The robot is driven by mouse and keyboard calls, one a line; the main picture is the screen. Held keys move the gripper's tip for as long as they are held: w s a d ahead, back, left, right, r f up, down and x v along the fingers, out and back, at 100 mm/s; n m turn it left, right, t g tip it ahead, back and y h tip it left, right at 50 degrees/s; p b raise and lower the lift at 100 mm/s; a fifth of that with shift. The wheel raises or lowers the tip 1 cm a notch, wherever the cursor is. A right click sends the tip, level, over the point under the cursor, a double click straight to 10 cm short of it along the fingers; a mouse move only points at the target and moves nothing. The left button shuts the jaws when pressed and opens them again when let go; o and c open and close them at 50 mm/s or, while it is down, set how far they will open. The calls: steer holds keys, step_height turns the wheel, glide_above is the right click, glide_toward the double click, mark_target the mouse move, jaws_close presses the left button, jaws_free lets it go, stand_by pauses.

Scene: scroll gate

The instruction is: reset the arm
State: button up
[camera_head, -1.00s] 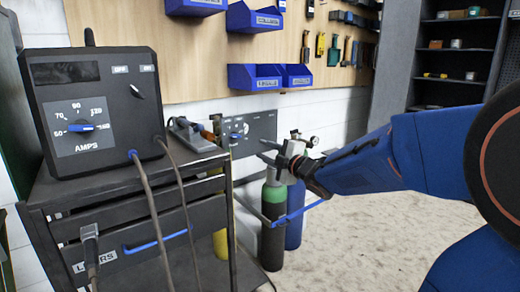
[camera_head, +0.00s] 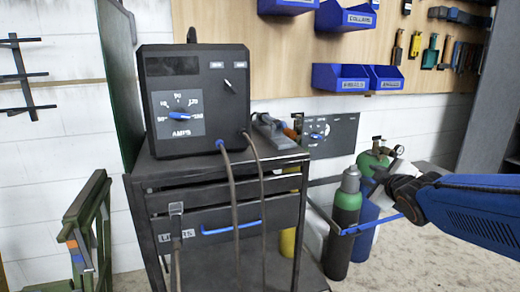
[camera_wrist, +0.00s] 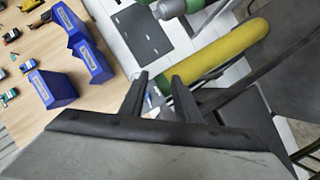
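My gripper (camera_head: 384,182) is at the right of the head view, at the end of my blue arm, in front of the gas cylinders. In the wrist view my gripper (camera_wrist: 160,80) shows two dark fingers standing apart with nothing held between them. The fingertips in the head view are small and lie over the cylinders behind, so contact cannot be told there.
A dark cart (camera_head: 220,192) carries a welding machine (camera_head: 195,98) with cables hanging down. A green-topped cylinder (camera_head: 346,215) stands right of it. Blue bins (camera_head: 340,78) hang on the pegboard. A green frame (camera_head: 90,235) stands at left. Floor is clear at lower right.

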steer(key=s+a+f+m+g, duration=0.1)
steer(key=s+f+m+g, duration=0.2)
steer(key=s, duration=0.7)
steer(key=s+a+f+m+g, duration=0.2)
steer(key=s+f, duration=0.4)
steer(key=s, duration=0.4)
steer(key=s+a+f+m+g, duration=0.2)
steer(key=s+f+m+g, duration=0.2)
steer(key=s, duration=0.6)
steer(key=shift+f+m+g+y, duration=0.3)
steer(key=shift+f+m+g, duration=0.15)
steer(key=shift+m, duration=0.25)
